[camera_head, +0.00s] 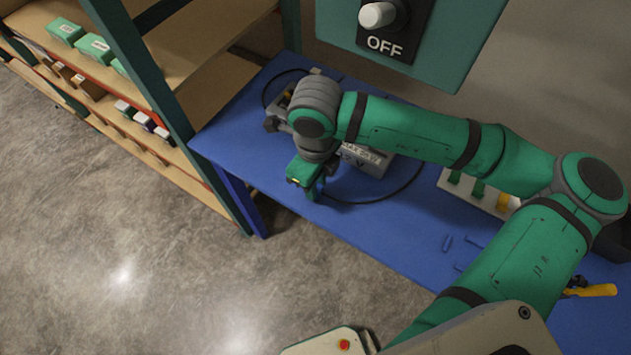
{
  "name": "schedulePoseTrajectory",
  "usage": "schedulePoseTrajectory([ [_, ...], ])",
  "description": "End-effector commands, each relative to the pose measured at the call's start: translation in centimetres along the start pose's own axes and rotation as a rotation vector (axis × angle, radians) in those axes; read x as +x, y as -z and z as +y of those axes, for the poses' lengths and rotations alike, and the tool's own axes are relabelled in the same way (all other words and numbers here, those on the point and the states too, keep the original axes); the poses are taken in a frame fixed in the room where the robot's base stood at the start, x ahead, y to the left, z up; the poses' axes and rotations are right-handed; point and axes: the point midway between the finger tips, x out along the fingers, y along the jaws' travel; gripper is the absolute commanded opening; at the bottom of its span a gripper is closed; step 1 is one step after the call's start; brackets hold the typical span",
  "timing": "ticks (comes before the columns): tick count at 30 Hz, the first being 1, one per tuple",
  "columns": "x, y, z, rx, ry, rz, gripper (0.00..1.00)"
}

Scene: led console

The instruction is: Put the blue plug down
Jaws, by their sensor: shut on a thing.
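My gripper (314,190) is low over the front edge of the blue table (385,240), left of the middle of the picture. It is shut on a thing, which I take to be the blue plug. The plug itself cannot be made out; the fingers and wrist hide it. A black cable (385,198) runs from beside the fingertips in a loop to the right and back. I cannot tell whether the plug touches the table.
A grey device (368,160) stands just behind my gripper. A panel with a switch marked OFF (385,43) hangs above. A light block with green and yellow parts (468,190) and a yellow-handled tool (590,291) lie right. Shelves (190,170) stand left.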

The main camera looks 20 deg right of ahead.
Motion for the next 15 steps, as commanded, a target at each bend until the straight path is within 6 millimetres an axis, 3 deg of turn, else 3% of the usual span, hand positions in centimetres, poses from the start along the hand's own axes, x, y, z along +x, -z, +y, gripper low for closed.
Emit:
schedulePoseTrajectory([
  [3, 0.22, 0.01, 0.01, 0.000, 0.000, 0.000, 0.01],
  [4, 0.22, 0.01, 0.01, 0.000, 0.000, 0.000, 0.28],
  [6, 0.20, 0.01, 0.00, 0.000, 0.000, 0.000, 0.41],
  [15, 0.10, 0.01, 0.00, 0.000, 0.000, 0.000, 0.41],
])
